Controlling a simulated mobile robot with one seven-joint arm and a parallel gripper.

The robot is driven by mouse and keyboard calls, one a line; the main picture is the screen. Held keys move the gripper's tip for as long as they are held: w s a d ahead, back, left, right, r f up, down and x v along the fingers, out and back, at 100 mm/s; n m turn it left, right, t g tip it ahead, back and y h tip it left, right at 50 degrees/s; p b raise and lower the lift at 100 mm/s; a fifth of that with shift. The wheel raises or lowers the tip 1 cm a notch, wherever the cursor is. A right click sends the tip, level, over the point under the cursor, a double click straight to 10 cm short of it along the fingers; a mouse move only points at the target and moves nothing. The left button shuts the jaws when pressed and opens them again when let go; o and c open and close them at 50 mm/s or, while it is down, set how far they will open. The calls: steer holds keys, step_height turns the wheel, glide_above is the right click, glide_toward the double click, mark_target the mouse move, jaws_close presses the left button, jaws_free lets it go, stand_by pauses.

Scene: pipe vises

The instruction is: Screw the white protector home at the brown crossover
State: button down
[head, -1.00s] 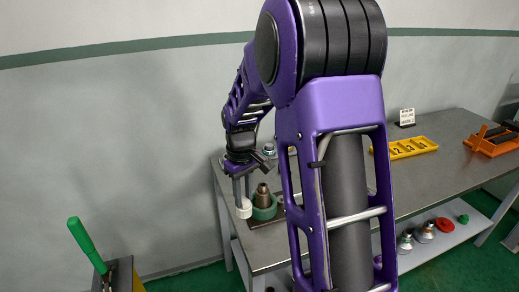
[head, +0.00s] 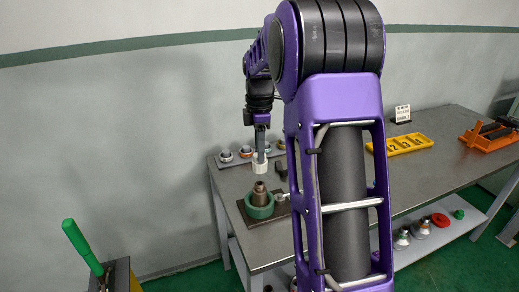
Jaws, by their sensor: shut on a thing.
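The brown crossover (head: 259,189) stands upright in a green ring-shaped vise (head: 260,210) on a dark base plate on the grey bench. My gripper (head: 260,154) points down, shut on the white protector (head: 260,166). The protector shows just above the crossover's top in the picture, with a small gap between them. I cannot tell from this one view whether it is right over the crossover or somewhat behind it. Its lower opening and the crossover's thread are too small to make out.
Several small fittings (head: 226,157) stand along the bench's back left edge. A yellow numbered tray (head: 409,144), a small sign (head: 402,113) and an orange holder (head: 489,135) are at right. A red ring (head: 440,220) lies on the lower shelf. A green-handled lever (head: 82,246) stands front left.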

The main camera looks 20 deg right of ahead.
steer(key=shift+r, duration=0.1)
steer(key=shift+f+b, duration=0.7)
steer(key=shift+f, duration=1.3)
steer(key=shift+f+b, duration=0.35)
steer(key=shift+f, duration=1.25)
stand_by(0.6)
steer(key=c, duration=0.5)
jaws_free()
steer(key=shift+c, duration=0.2)
